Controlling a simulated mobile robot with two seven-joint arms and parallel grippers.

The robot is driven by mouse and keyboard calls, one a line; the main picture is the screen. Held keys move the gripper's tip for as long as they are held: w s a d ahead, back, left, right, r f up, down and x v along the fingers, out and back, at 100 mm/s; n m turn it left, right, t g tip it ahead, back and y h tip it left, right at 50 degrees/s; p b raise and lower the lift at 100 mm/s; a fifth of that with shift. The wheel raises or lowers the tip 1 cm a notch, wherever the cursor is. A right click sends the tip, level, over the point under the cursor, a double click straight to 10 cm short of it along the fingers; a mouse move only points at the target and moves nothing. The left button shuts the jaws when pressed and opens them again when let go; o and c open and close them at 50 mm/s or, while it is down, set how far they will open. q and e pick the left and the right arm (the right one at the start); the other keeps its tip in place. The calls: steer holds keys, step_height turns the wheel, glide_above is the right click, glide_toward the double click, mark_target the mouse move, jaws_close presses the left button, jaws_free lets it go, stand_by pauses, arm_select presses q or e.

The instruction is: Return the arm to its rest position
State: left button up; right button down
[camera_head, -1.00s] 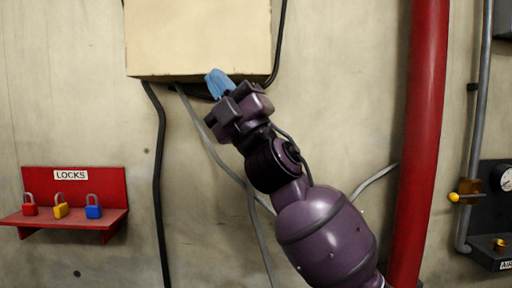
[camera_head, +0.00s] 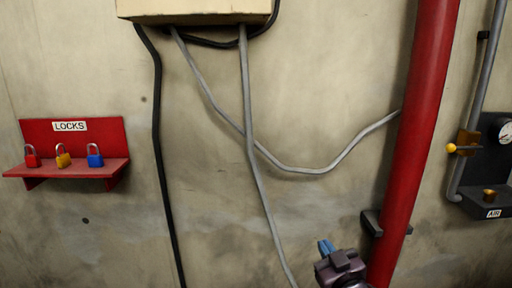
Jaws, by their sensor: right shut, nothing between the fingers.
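My right gripper (camera_head: 327,248) shows at the bottom of the head view, right of centre, just left of the red pipe. Its blue fingertips point up and are together, with nothing seen between them. Only the gripper and a bit of the purple wrist show; the rest of my right arm is below the picture's edge. My left gripper is not in view.
A red pipe (camera_head: 416,130) runs down the wall close to my right gripper. A cream box (camera_head: 195,8) with hanging cables is at the top. A red shelf (camera_head: 100,170) with padlocks is at left. An air panel (camera_head: 487,190) with a yellow-knobbed lever is at right.

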steer(key=s+d+f+m+g+h, duration=0.2)
steer(key=s+d+f, duration=0.3)
steer(key=s+f, duration=0.8)
steer(key=s+d+f+m+g+h, duration=0.2)
steer(key=s+d+f+g, duration=0.3)
steer(key=s+f, duration=0.8)
steer(key=shift+s+d+f, duration=0.2)
steer(key=shift+s+d, duration=0.5)
steer(key=shift+s, duration=0.5)
